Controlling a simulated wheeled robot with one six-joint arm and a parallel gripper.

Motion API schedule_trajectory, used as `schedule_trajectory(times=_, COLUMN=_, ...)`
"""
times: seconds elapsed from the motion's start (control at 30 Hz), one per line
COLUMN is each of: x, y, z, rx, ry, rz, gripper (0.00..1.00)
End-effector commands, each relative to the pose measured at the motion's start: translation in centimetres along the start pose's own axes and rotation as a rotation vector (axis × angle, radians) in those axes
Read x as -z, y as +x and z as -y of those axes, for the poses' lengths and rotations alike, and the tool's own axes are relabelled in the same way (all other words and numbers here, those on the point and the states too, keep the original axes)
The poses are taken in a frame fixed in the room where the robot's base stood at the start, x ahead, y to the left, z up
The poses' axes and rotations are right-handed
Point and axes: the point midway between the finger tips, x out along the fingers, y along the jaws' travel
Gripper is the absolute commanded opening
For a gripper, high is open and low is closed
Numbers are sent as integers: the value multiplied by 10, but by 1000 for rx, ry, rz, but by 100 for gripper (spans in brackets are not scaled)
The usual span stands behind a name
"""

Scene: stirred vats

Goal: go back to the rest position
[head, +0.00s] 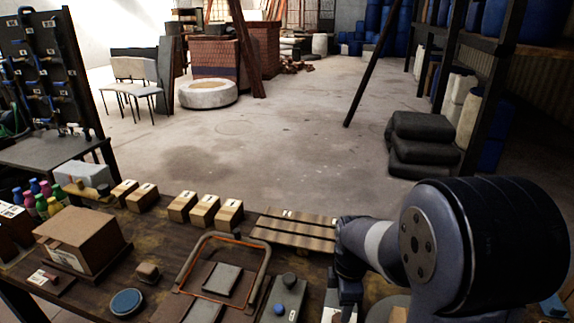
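My arm reaches in from the right edge over the right part of the dark wooden workbench (150,240). My gripper (347,296) seems to be the dark blue part hanging below the wrist, low over the bench near the front. Its fingertips cannot be made out, so I cannot tell whether it is open, shut or holding anything. A pale piece (331,305) shows just left of it; I cannot tell whether they touch. The arm hides much of the bench's right side.
Several small wooden boxes (183,207) line the back. A larger box (80,240) and coloured bottles (41,207) stand left. Open floor lies beyond.

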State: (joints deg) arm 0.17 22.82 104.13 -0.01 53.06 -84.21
Motion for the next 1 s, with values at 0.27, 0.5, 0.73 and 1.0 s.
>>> schedule_trajectory(times=0.27, x=0, y=51, z=1, rx=4, ry=0, rz=0, gripper=56)
schedule_trajectory(times=0.5, x=0, y=62, z=0, rx=-1, ry=27, rz=0, gripper=56)
schedule_trajectory(times=0.73, x=0, y=62, z=0, rx=-1, ry=39, rz=0, gripper=56)
schedule_trajectory(times=1.0, x=0, y=61, z=0, rx=-1, ry=21, rz=0, gripper=56)
